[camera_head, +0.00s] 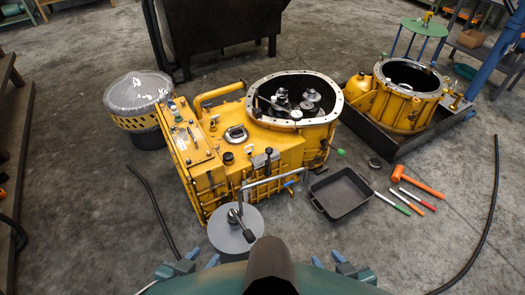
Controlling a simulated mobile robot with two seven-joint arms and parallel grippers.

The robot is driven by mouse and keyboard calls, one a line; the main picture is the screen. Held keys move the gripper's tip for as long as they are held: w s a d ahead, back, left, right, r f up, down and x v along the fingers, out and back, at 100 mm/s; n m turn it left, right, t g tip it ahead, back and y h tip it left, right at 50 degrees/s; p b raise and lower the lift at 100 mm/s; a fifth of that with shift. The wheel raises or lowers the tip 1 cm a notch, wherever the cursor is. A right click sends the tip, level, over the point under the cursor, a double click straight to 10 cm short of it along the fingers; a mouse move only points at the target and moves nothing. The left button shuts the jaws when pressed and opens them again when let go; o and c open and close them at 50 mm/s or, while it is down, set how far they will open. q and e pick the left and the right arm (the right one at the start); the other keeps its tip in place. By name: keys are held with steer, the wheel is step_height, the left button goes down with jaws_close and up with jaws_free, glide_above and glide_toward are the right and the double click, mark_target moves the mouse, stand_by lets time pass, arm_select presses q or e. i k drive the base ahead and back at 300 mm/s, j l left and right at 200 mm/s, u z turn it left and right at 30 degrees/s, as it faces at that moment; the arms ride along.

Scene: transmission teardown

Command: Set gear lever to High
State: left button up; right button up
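The yellow transmission housing (285,150) stands on the floor in the middle. I cannot tell which of its levers is the gear lever, and no High marking is readable. A black-knobbed lever (268,152) stands on its front top. A lever with a green knob (340,152) sticks out at its right. A small control panel (194,140) lies on its left top. My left gripper (204,257) and my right gripper (328,260) are low at the front, apart from the housing. Both look open and empty, with their blue fingertips spread.
A black tray (342,190) lies right of the housing. An orange mallet (416,180) and several coloured-handled tools lie beside it. A grey round plate (222,240) is in front. A second yellow casing (402,112) sits in a dark tray. Cables lie on the floor both sides.

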mark_target(269, 162)
steer(key=l+u, duration=0.3)
steer(key=l, duration=0.2)
steer(key=l+u, duration=0.3)
steer(key=l, duration=0.25)
steer(key=l+u, duration=0.25)
steer(key=l, duration=0.25)
steer(key=l+u, duration=0.3)
steer(key=l, duration=0.25)
steer(key=l+z, duration=0.25)
steer(key=l, duration=0.2)
steer(key=i+l+z, duration=0.2)
steer(key=l, duration=0.25)
steer(key=z, duration=2.25)
steer(key=i+z, duration=0.1)
steer(key=z, duration=1)
steer(key=j+z, duration=0.1)
steer(key=z, duration=2.15)
steer(key=j+z, duration=0.15)
steer(key=z, duration=2.1)
steer(key=k+z, duration=0.1)
steer(key=z, duration=1)
